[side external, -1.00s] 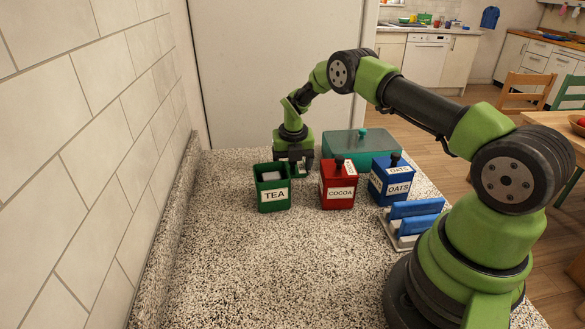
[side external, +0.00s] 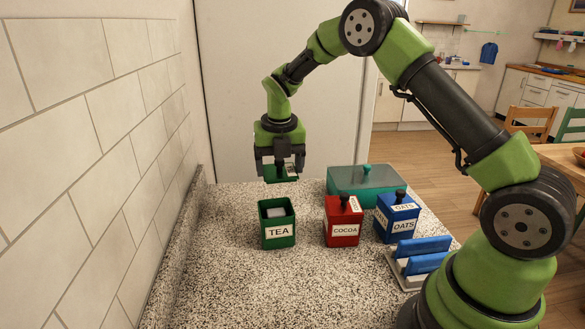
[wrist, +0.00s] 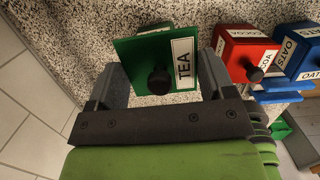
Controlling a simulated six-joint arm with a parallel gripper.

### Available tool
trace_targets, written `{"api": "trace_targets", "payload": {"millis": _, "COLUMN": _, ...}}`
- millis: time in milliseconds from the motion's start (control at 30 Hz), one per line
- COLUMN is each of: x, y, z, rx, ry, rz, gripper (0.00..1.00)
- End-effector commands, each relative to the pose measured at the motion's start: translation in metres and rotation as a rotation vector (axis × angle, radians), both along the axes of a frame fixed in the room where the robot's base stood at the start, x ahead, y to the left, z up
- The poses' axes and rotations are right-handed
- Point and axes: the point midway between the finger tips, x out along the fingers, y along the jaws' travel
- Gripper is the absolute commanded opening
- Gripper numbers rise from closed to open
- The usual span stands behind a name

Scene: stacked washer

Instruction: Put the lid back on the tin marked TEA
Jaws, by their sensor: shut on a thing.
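The open green tin marked TEA (side external: 278,236) stands upright on the counter, with something grey inside. My gripper (side external: 278,168) is above and behind it, with its two fingers on either side of the green lid (side external: 282,175). In the wrist view the lid (wrist: 135,62) is a square plate with a black knob and a TEA label, tilted in the picture between the fingers of my gripper (wrist: 162,85). The lid is off the counter and apart from the tin. The tin is mostly or wholly hidden behind the lid in the wrist view.
A red COCOA tin (side external: 342,230) and a blue OATS tin (side external: 403,228), both lidded, stand right of the TEA tin. A teal box (side external: 350,180) is behind them, and a blue-and-white rack (side external: 420,258) is in front right. A tiled wall (side external: 90,150) borders the left.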

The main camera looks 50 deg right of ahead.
Motion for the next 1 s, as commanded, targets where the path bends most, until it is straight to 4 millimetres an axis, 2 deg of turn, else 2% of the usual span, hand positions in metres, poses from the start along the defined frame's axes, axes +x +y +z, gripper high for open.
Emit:
{"api": "trace_targets", "payload": {"millis": 33, "x": -0.005, "y": 0.013, "z": 0.006, "rx": 0.0, "ry": -0.001, "rz": 0.014, "gripper": 0.53}}
{"api": "trace_targets", "payload": {"millis": 100, "x": -0.011, "y": 0.024, "z": 0.011, "rx": 0.0, "ry": -0.002, "rz": 0.023, "gripper": 0.53}}
{"api": "trace_targets", "payload": {"millis": 233, "x": -0.018, "y": 0.035, "z": 0.014, "rx": 0.0, "ry": -0.002, "rz": 0.031, "gripper": 0.53}}
{"api": "trace_targets", "payload": {"millis": 367, "x": -0.02, "y": 0.036, "z": 0.007, "rx": 0.0, "ry": 0.001, "rz": 0.029, "gripper": 0.53}}
{"api": "trace_targets", "payload": {"millis": 800, "x": -0.019, "y": 0.036, "z": -0.035, "rx": 0.0, "ry": 0.001, "rz": 0.029, "gripper": 0.53}}
{"api": "trace_targets", "payload": {"millis": 1000, "x": -0.019, "y": 0.036, "z": -0.046, "rx": 0.001, "ry": -0.001, "rz": 0.03, "gripper": 0.53}}
